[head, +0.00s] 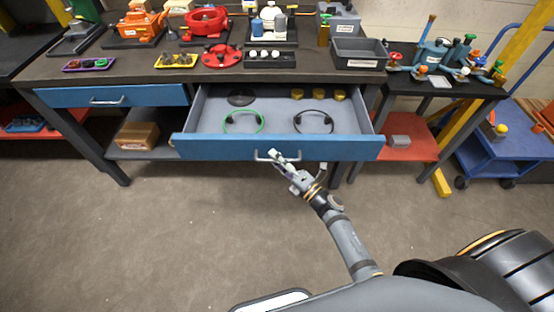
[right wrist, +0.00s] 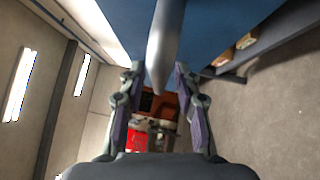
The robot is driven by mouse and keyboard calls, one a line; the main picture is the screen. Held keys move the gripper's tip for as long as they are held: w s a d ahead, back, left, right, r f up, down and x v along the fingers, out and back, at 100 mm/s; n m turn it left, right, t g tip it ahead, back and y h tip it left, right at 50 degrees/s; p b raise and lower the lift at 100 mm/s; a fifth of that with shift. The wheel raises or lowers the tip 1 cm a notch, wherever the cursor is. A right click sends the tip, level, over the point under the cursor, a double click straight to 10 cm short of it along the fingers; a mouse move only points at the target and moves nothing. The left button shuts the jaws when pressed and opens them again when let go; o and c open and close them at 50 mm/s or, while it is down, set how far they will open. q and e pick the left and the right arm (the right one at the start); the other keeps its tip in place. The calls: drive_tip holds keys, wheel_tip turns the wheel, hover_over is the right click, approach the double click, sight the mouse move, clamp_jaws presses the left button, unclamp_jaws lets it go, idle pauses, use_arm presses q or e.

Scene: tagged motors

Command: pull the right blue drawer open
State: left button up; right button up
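The right blue drawer (head: 230,150) stands well out from the workbench in the head view, and its grey inside (head: 270,112) shows. Its silver handle (head: 262,157) is on the middle of the front panel. My right gripper (head: 278,160) is at this handle. In the right wrist view the handle bar (right wrist: 163,55) lies between the two fingers of my right gripper (right wrist: 156,80). The fingers are apart, with a visible gap beside the bar. The left blue drawer (head: 70,97) is shut. My left gripper is not in view.
Inside the drawer lie a green ring (head: 260,125), a black ring (head: 331,124) and several yellow pieces. The workbench top (head: 120,68) holds trays and motor parts. A cardboard box (head: 137,136) sits on the lower shelf. The floor (head: 190,220) before the bench is clear.

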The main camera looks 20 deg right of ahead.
drive_tip(key=v, duration=1.2)
drive_tip(key=shift+r, duration=0.1)
drive_tip(key=s+d+f+m+g+h+p, duration=0.1)
drive_tip(key=s+d+f+m+g+h, duration=0.15)
drive_tip(key=f+m, duration=0.4)
drive_tip(key=s+d+f+m+g+h+p, duration=0.1)
drive_tip(key=d+f+m+h, duration=0.25)
drive_tip(key=f, duration=0.55)
drive_tip(key=s+d+f+m+g+h, duration=0.2)
drive_tip(key=d+f+m+h, duration=0.15)
drive_tip(key=f, duration=0.35)
drive_tip(key=s+f+m+g+p, duration=0.1)
drive_tip(key=s+f+m+g, duration=0.4)
drive_tip(key=s, duration=0.8)
drive_tip(key=s+f+m+g+p, duration=0.1)
drive_tip(key=s+f+m+g, duration=0.4)
drive_tip(key=s+f, duration=0.6)
drive_tip(key=s+m+h, duration=0.1)
drive_tip(key=s, duration=0.1)
drive_tip(key=shift+s+a+f+m, duration=0.3)
drive_tip(key=shift+s+a+m, duration=0.05)
drive_tip(key=shift+s+a, duration=0.05)
